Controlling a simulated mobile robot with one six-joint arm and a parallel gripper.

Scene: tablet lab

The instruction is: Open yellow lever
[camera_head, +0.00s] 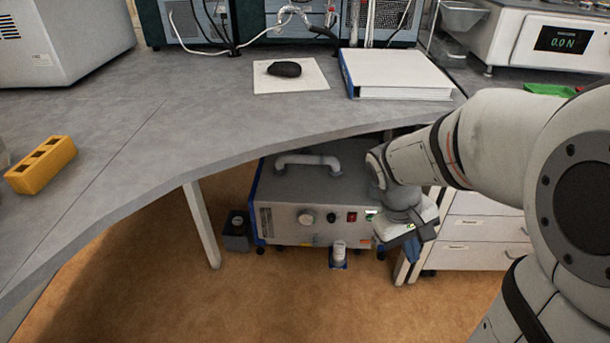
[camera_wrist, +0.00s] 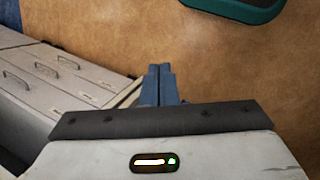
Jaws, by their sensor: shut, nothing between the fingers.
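I cannot make out a yellow lever in either view. A grey machine (camera_head: 290,215) with a handle on top stands under the table. Its front has a knob, a red switch and a small green light. My gripper (camera_head: 413,255) hangs below the table's edge, at the right of the machine's front, and points down. In the wrist view its blue fingers (camera_wrist: 160,72) are together, with nothing between them. My arm hides part of the machine's right side.
The grey table (camera_head: 200,120) carries a yellow block with holes (camera_head: 42,165), a dark lump on a white sheet (camera_head: 291,80) and a white binder (camera_head: 395,75). White drawers (camera_head: 483,230) stand right of my gripper.

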